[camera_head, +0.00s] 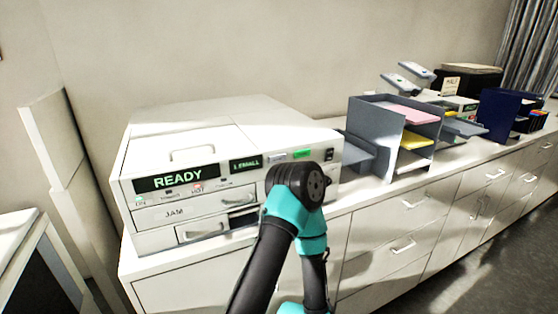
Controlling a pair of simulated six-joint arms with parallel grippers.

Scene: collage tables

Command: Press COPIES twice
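A white copier (215,160) stands on the counter at the left. Its large dark display (176,178) reads READY in green. A smaller dark display (246,163) beside it has green text too small to read surely. To its right on the front are a small grey label or button (276,156) and a green one (302,153). I cannot read which part is marked COPIES. One of my arms, black and teal, rises from the bottom middle and covers the copier's lower right front. Neither gripper shows.
A grey tray sorter (393,140) with pink and yellow paper stands right of the copier. Dark blue holders (500,115) stand further right. The white cabinets (400,240) have drawer handles. A white panel (60,160) stands at the left.

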